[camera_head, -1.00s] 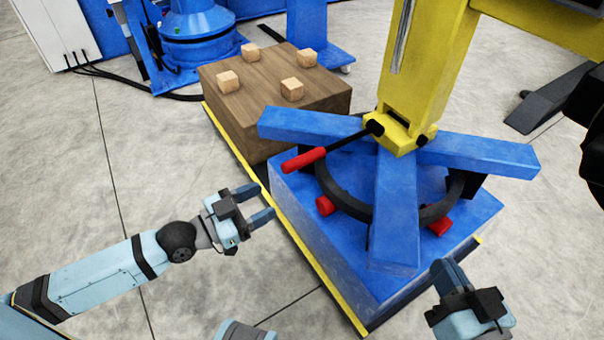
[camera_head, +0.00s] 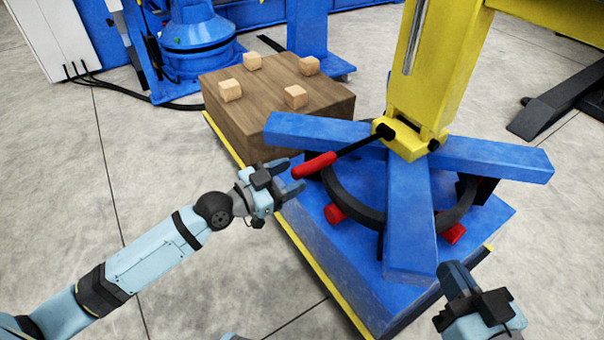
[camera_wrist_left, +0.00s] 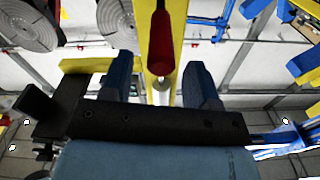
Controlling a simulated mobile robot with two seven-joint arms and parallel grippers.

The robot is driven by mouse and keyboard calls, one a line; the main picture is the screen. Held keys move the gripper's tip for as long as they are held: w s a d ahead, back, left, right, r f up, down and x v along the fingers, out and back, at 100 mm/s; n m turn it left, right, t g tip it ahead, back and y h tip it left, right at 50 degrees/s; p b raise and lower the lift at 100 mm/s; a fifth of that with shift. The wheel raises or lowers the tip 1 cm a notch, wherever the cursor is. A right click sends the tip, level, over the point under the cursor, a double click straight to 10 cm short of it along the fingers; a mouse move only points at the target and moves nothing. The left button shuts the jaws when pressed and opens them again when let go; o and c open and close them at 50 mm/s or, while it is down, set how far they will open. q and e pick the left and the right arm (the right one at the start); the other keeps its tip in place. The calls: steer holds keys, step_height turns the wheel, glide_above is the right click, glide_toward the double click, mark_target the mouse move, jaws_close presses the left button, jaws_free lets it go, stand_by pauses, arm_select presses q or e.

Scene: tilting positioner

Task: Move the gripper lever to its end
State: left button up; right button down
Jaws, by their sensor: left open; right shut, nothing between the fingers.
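The lever has a red grip (camera_head: 315,166) on a black rod (camera_head: 362,143) that runs to the foot of the yellow column (camera_head: 418,90). My left gripper (camera_head: 292,175) is open, its fingertips just short of the red grip's free end. In the left wrist view the red grip (camera_wrist_left: 161,45) shows between and beyond the two open fingers (camera_wrist_left: 160,78). I cannot tell whether a finger touches it. My right gripper (camera_head: 452,270) is shut and empty, at the lower right, apart from the lever.
A blue base (camera_head: 340,255) with crossed blue beams (camera_head: 410,215) and a dark ring stands below the lever. Red knobs (camera_head: 335,214) sit near the ring. A wooden block (camera_head: 260,122) with several small cubes stands behind. Open floor (camera_head: 60,180) lies to the left.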

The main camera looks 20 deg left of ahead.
arm_select(q)
steer(key=shift+b+x, duration=0.3)
steer(key=shift+x, duration=1.4)
jaws_close()
